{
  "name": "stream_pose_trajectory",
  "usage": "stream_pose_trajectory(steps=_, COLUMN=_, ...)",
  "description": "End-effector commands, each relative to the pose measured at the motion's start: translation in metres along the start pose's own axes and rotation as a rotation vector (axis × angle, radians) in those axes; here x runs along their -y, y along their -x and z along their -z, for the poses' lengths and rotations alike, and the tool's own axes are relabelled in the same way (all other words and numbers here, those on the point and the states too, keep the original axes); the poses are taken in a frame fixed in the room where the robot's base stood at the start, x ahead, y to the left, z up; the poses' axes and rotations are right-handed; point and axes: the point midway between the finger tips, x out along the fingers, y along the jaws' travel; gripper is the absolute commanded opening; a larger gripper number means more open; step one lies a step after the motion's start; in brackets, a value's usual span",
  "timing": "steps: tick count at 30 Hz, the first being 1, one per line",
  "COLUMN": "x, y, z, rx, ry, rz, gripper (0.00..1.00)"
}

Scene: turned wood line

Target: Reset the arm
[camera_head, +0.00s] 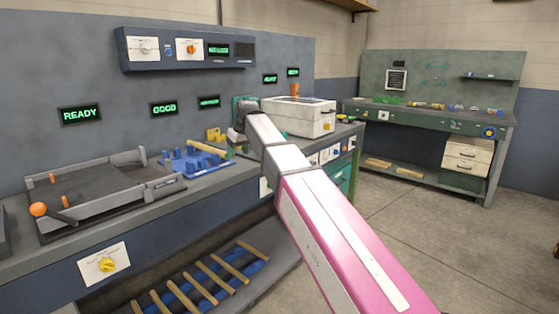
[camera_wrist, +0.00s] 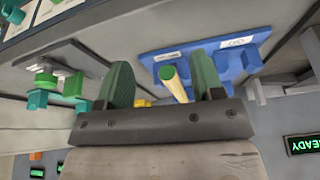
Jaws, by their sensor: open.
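My arm crosses the head view from the lower right up to the bench, and its far end is over the worktop near the white-lidded box. My gripper (camera_wrist: 164,82) shows in the wrist view with two green fingers wide apart and nothing clasped between them. A wooden rod (camera_wrist: 176,86) with a green end shows in the gap between the fingers, nearer the right one. It lies on a blue fixture (camera_wrist: 240,62). In the head view the rod (camera_head: 207,149) lies across the blue fixture (camera_head: 222,163), left of my arm's end.
A grey tray (camera_head: 105,208) with orange knobs stands at the bench's left. The white-lidded box (camera_head: 298,118) stands behind my arm. Several rods lie on a lower rack (camera_head: 225,262). A green workbench (camera_head: 430,118) stands at the back right. Floor (camera_head: 420,240) to the right is clear.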

Motion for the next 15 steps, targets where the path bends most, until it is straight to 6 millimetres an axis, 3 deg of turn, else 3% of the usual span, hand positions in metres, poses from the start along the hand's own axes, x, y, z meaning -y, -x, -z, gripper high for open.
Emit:
stream_pose_trajectory(steps=8, x=-0.045, y=-0.068, z=-0.083, rx=0.059, ry=-0.133, rz=-0.026, gripper=0.61)
stream_pose_trajectory(steps=15, x=-0.086, y=-0.134, z=-0.186, rx=0.124, ry=-0.288, rz=-0.059, gripper=0.61)
